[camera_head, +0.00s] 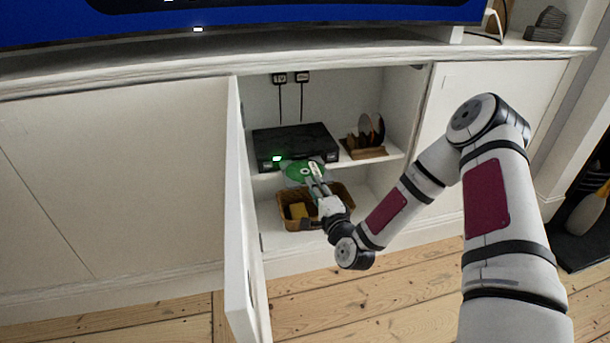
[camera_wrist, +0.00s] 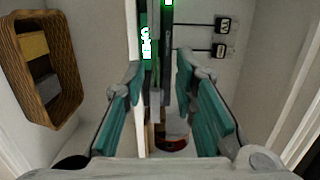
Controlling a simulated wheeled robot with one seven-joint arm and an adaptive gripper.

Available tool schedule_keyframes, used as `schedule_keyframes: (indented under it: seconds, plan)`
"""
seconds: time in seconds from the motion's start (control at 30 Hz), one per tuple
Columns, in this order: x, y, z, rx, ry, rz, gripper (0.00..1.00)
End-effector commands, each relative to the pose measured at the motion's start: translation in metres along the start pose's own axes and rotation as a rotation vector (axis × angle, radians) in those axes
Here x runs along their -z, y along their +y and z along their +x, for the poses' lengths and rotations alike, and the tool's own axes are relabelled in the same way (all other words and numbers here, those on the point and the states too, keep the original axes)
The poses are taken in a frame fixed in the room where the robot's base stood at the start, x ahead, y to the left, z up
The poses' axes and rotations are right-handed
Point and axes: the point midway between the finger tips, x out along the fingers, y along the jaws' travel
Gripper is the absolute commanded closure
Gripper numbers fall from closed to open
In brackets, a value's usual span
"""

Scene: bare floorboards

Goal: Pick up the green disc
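The green disc (camera_head: 297,173) shows in the head view at the front of the middle shelf, below the front of the black box. My gripper (camera_head: 316,172) is at its right side and covers part of it. In the wrist view my gripper (camera_wrist: 157,95) is open, its teal finger pads spread wide to either side. A thin pale green strip (camera_wrist: 155,105), which looks like the disc seen edge-on, lies in the gap between the fingers. I cannot tell whether either finger touches it.
The black box (camera_head: 293,145) with a green light stands on the shelf (camera_head: 395,155). A wooden rack (camera_head: 367,152) stands to its right. A wicker basket (camera_head: 343,205) is below. The open cabinet door (camera_head: 240,215) stands left of the opening.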

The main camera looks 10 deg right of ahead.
Motion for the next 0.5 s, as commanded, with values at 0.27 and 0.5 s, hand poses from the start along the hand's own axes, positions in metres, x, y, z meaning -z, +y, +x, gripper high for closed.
schedule_keyframes:
  seconds: [0.27, 0.5]
  plan:
    - [0.001, 0.006, 0.027, 0.002, 0.0, -0.002, 0.74]
    - [0.002, 0.005, 0.052, 0.001, 0.0, 0.0, 0.74]
